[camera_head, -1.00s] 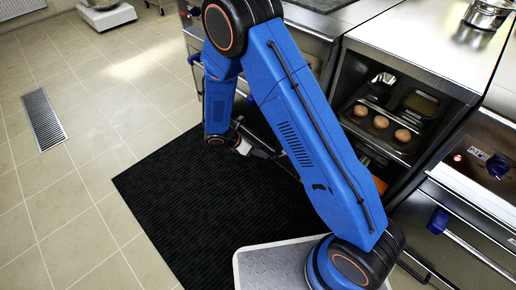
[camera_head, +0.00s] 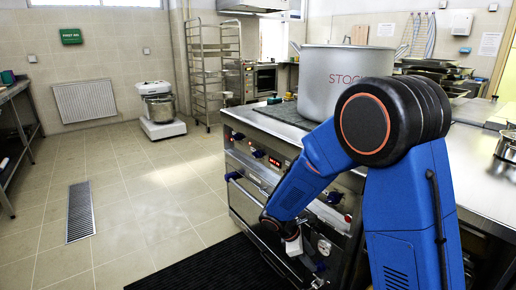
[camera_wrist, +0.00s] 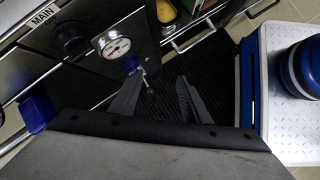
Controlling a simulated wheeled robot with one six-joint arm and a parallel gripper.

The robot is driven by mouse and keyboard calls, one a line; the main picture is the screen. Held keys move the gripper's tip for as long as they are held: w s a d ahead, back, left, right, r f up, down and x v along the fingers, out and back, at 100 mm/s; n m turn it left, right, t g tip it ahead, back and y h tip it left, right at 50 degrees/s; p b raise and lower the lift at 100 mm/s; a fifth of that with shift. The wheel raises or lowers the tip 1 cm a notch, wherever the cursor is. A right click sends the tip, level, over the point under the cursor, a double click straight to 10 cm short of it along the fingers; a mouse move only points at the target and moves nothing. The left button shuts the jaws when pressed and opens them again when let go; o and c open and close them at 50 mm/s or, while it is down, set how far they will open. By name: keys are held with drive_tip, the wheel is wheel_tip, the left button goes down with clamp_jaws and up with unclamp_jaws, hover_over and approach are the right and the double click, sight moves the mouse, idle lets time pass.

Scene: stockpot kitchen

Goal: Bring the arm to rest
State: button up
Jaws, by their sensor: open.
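My blue arm reaches up to a black elbow on the right of the head view and then slopes down to the left, its wrist low in front of the cooking range (camera_head: 272,150). In the wrist view my gripper (camera_wrist: 160,82) is open, its two dark fingers apart with nothing between them. The black ribbed mat (camera_wrist: 165,90) shows beyond the fingers, and a round gauge (camera_wrist: 117,47) on the range front is close to their left. In the head view the fingers are too small and dark to make out clearly.
A large stockpot (camera_head: 335,75) stands on the range, behind my elbow. Range knobs and handles, including a blue knob (camera_wrist: 37,114), are close to my wrist. A mixer (camera_head: 160,108) and a rack (camera_head: 212,70) stand farther back. The tiled floor at left is clear.

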drive_tip(key=s+d+r+m+y, duration=0.2)
drive_tip(key=s+d+r+m, duration=0.2)
drive_tip(key=s+r, duration=0.3)
drive_tip(key=s+d+r+m+y, duration=0.1)
drive_tip(key=s+d+r+m, duration=0.4)
drive_tip(key=r, duration=0.4)
drive_tip(key=s+r+m+t+y, duration=0.1)
drive_tip(key=s+r+m, duration=0.3)
drive_tip(key=s, duration=0.4)
drive_tip(key=s+d+r+m+t+y, duration=0.1)
drive_tip(key=s+r+m+t+y, duration=0.1)
drive_tip(key=s, duration=0.5)
drive_tip(key=shift+s+d+r+m+t, duration=0.2)
drive_tip(key=shift+s+r+m+t, duration=0.25)
drive_tip(key=shift+r+m, duration=0.5)
